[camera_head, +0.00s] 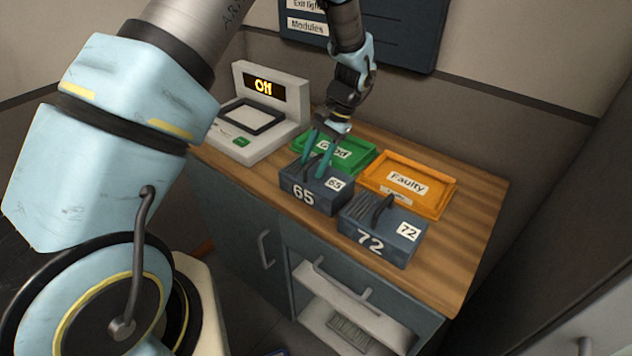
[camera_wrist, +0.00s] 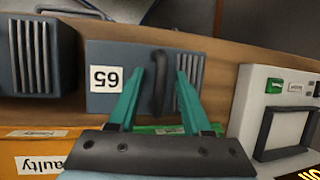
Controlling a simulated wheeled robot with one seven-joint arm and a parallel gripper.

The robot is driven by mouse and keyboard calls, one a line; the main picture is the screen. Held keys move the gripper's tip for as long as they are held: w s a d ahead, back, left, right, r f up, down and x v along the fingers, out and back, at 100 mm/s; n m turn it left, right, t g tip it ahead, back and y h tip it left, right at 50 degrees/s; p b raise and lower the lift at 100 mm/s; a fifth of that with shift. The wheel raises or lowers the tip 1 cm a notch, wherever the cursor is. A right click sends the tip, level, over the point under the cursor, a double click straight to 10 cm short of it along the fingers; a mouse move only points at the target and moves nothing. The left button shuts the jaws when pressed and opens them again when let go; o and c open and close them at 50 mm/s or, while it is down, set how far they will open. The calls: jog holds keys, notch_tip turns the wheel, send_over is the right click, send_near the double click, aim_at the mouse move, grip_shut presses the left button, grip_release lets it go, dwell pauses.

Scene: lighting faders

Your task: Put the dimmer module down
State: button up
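The dimmer module 65 (camera_head: 316,196) is a dark blue-grey box with a black handle on top. It appears to rest upright on the wooden counter, in front of the green "Good" tray (camera_head: 361,165). My gripper (camera_head: 316,168) is directly above it, with its teal fingers spread. In the wrist view my gripper (camera_wrist: 154,84) has one finger on each side of the handle (camera_wrist: 160,92), with visible gaps between. Module 65 also shows there with its label (camera_wrist: 105,79). A similar module 72 (camera_head: 383,231) stands to its right on the counter.
The orange "Faulty" tray (camera_head: 440,205) lies behind module 72 and looks empty. A tester (camera_head: 240,147) with a display reading "Off" and an empty-looking square bay stands at the left. A dark board (camera_head: 385,25) hangs on the wall. The counter's right end (camera_head: 470,245) is clear.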

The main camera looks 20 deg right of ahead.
grip_shut()
dwell(1.2)
